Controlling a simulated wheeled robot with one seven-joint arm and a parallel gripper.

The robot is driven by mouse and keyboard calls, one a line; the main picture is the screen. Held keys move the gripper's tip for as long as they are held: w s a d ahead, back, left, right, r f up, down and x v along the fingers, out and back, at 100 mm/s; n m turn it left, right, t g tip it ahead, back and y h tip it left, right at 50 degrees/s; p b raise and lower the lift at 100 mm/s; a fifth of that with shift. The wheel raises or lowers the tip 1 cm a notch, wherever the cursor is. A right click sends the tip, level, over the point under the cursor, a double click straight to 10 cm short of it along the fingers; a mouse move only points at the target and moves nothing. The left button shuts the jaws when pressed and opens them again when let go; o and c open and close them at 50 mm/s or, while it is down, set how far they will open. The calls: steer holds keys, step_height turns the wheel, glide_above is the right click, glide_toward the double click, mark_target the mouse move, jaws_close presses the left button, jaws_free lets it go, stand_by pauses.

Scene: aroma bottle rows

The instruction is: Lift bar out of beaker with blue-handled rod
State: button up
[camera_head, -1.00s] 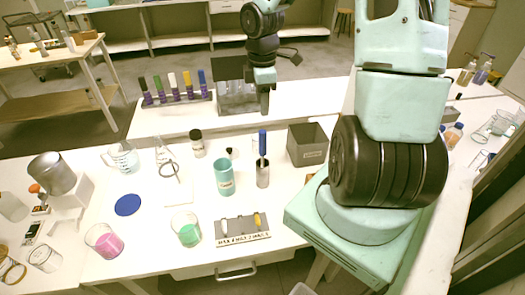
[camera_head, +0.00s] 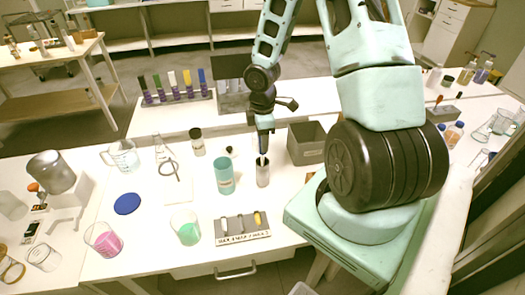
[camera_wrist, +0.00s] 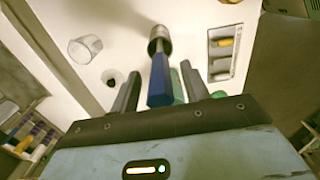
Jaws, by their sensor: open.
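The rod's blue handle (camera_wrist: 160,88) points up toward the wrist camera from a metal holder (camera_head: 263,175), which also shows in the wrist view (camera_wrist: 159,40). My gripper (camera_wrist: 161,72) is open, one finger on each side of the handle; I cannot tell whether either touches it. In the head view my gripper (camera_head: 263,140) is directly above the holder. One beaker (camera_head: 185,228) holds green liquid and another (camera_head: 104,239) pink liquid. No bar can be made out in either. A slotted tray (camera_head: 257,236) at the front holds a whitish and a yellow piece.
A rack of colored tubes (camera_head: 174,92) stands behind.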

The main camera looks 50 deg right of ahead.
steer(key=c, duration=1)
